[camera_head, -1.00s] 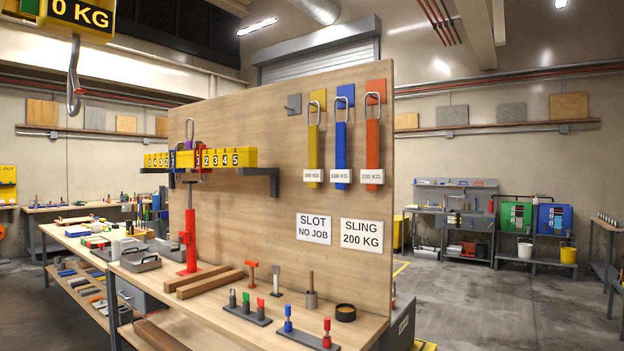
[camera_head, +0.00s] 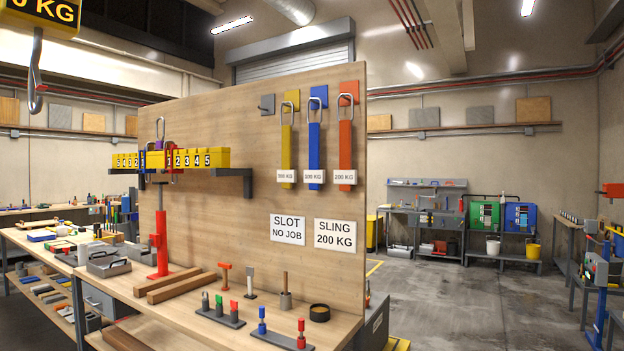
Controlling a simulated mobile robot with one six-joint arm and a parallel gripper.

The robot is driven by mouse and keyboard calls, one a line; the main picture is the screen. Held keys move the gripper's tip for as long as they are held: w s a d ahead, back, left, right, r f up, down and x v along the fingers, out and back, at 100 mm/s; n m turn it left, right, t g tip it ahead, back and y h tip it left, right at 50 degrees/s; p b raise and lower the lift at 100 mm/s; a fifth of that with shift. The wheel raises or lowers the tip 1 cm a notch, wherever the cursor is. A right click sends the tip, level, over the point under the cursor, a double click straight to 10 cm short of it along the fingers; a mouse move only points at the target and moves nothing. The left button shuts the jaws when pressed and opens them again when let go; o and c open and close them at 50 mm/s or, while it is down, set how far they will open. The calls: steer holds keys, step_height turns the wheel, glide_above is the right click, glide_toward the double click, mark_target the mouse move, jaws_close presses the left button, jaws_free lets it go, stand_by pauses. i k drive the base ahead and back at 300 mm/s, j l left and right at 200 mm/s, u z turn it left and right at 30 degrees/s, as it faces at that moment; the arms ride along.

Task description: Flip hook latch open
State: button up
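A grey metal hook (camera_head: 36,85) hangs at the upper left, below a yellow and black block (camera_head: 47,12) marked "0 KG", whose left part is cut off by the picture edge. The hook is small here, and I cannot tell whether its latch is open or shut. My gripper and arm do not show, so I cannot see where they are relative to the hook.
A wooden panel (camera_head: 330,110) stands on a workbench, with yellow, blue and orange slings (camera_head: 345,145) hanging on it. Below are wooden bars (camera_head: 180,285) and small coloured tools. Open concrete floor (camera_head: 450,300) lies to the right.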

mark_target(39, 87)
steer(key=u, duration=1.55)
